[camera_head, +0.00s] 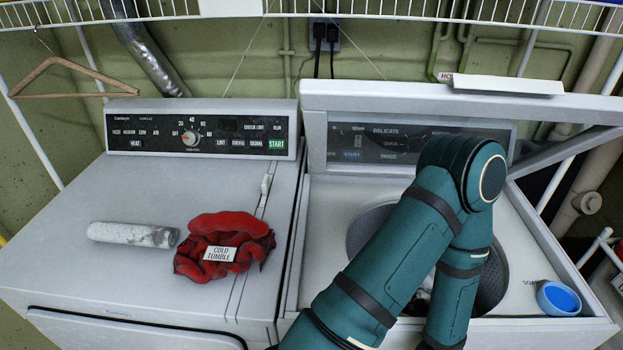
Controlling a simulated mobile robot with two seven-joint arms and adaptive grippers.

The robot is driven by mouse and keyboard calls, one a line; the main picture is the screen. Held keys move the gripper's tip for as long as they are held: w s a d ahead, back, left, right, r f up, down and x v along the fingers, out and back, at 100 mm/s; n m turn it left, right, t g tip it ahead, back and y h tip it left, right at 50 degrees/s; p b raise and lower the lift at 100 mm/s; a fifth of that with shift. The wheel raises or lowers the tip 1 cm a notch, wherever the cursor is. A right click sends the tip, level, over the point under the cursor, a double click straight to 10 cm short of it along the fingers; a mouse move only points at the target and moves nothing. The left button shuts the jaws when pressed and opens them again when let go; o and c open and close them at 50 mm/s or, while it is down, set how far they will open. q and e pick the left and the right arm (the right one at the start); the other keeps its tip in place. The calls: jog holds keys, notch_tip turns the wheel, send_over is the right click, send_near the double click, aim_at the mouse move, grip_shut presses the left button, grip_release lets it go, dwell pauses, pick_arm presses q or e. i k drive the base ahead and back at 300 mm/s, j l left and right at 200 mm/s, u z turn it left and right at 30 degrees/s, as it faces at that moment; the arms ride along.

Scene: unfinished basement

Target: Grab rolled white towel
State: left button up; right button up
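A rolled white towel (132,234), greyish and mottled, lies on its side on top of the left machine (60,270), left of a crumpled red cloth. Nothing is touching it. One of my arms, seemingly the right, rises from the bottom edge, bends at the top and comes down in front of the open drum of the right machine (365,225). Its gripper is out of sight. Something whitish shows in a small gap beside the arm at the drum, too hidden to tell. My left gripper is not in view.
The red cloth (232,246) carries a card reading "COLD TUMBLE". A blue cup (558,299) sits on the right machine's front right corner. That machine's lid (460,104) stands raised. A wooden hanger (75,78) hangs at upper left. A wire shelf spans the top.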

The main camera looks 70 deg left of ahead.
aim_at(101, 231)
jog(key=k+l, duration=0.4)
jog(key=l+u, duration=0.2)
jog(key=u, duration=2.75)
jog(key=i+j, duration=0.1)
jog(key=j, duration=0.3)
jog(key=j+u, duration=0.1)
jog(key=j, duration=0.25)
jog(key=i+j, duration=0.15)
jog(key=j, duration=0.25)
jog(key=i+j+z, duration=0.1)
jog(key=j, duration=0.4)
jog(key=i+j, duration=0.1)
jog(key=j, duration=0.35)
jog(key=z, duration=0.05)
